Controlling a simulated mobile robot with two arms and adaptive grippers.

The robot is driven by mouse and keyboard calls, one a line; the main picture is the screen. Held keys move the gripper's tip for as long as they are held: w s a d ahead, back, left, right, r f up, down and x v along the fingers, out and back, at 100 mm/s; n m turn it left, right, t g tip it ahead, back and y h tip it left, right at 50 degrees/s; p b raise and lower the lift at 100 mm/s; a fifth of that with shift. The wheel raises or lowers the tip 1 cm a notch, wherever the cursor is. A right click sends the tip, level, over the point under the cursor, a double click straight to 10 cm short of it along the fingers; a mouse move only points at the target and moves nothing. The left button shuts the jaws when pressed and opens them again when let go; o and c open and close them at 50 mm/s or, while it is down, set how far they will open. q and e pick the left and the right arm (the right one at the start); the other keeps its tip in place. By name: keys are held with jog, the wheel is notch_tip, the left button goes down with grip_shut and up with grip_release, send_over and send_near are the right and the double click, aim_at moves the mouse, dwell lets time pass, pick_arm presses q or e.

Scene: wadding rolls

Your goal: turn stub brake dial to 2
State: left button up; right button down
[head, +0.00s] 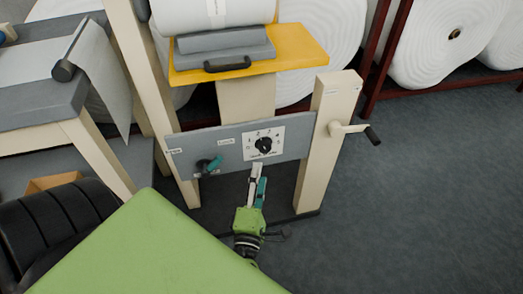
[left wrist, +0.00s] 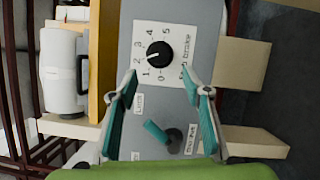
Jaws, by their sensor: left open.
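The stub brake dial (head: 264,145) is a round black knob on a white plate numbered 0 to 5, on a grey panel. In the left wrist view the dial (left wrist: 160,54) has a light mark on its left side, pointing roughly toward the 2; I cannot tell exactly. My left gripper (head: 258,170) is just below the dial in the head view. Its teal-padded fingers are open and empty; in the left wrist view the tips (left wrist: 159,78) lie to either side, just below the knob. Contact with the panel cannot be judged. My right gripper is out of view.
A teal-handled lever switch (head: 212,164) sits left of the dial, and shows between my fingers in the wrist view (left wrist: 157,132). A yellow shelf (head: 300,47) overhangs the panel (head: 297,150). A crank handle (head: 355,130) projects from the right post. Floor at right is clear.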

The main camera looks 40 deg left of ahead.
pick_arm(q)
jog(key=shift+v, duration=1.6)
